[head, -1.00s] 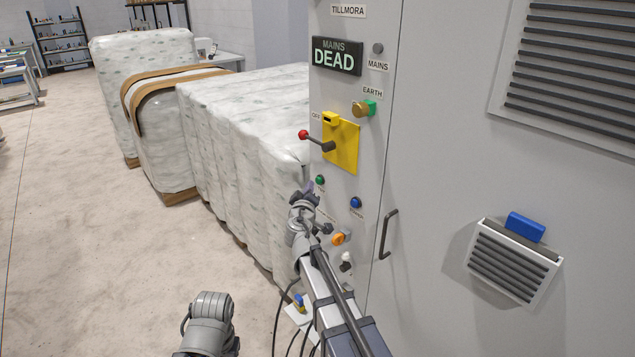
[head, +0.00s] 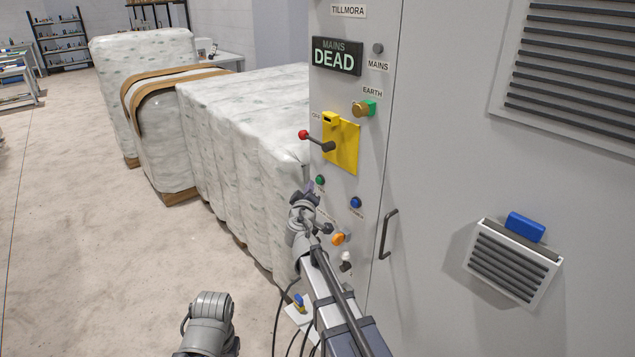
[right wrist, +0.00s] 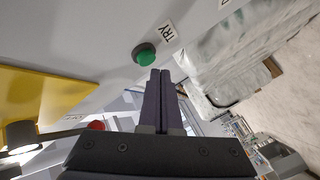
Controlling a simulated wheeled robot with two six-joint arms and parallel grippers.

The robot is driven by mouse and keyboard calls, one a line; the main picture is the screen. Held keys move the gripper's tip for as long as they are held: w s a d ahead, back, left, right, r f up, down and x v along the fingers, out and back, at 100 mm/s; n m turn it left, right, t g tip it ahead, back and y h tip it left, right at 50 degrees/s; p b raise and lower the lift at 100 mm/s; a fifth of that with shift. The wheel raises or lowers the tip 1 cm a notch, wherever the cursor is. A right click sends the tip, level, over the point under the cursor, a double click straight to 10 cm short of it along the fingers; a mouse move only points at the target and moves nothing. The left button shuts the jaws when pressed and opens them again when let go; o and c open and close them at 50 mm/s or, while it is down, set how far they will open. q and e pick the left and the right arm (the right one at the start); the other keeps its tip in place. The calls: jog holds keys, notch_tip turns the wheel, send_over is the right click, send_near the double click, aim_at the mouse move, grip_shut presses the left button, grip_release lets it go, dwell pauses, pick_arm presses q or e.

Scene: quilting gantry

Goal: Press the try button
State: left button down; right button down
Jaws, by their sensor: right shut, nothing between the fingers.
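The try button is a green round button (head: 320,180) on the grey cabinet's narrow face, below the yellow switch plate. In the right wrist view the green button (right wrist: 145,54) sits beside a TRY label (right wrist: 168,33). My right gripper (head: 309,186) is close to it, at its lower left in the head view. Its dark purple fingers (right wrist: 161,74) are shut together and empty. In the right wrist view the tips lie just below the button; a small gap seems to remain, and contact cannot be made out. My left gripper is out of view.
A yellow plate (head: 347,152) with a red-knobbed lever (head: 304,134) is above the button. A blue button (head: 355,203) and orange knob (head: 338,239) are nearby. The display (head: 336,56) reads MAINS DEAD. Wrapped bales (head: 240,135) stand close on the left.

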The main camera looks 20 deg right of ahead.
jog(key=shift+w+d, duration=0.1)
jog(key=shift+d, duration=0.3)
jog(key=shift+w+d, duration=0.2)
jog(key=shift+d, duration=0.2)
dwell(0.7)
jog(key=shift+a, duration=0.1)
jog(key=shift+s+a, duration=0.35)
jog(key=shift+a, duration=0.35)
jog(key=shift+a, duration=0.1)
jog(key=a, duration=0.1)
jog(key=s+a, duration=0.1)
jog(key=a, duration=0.2)
jog(key=shift+s+a, duration=0.3)
jog(key=shift+s, duration=0.05)
dwell(0.8)
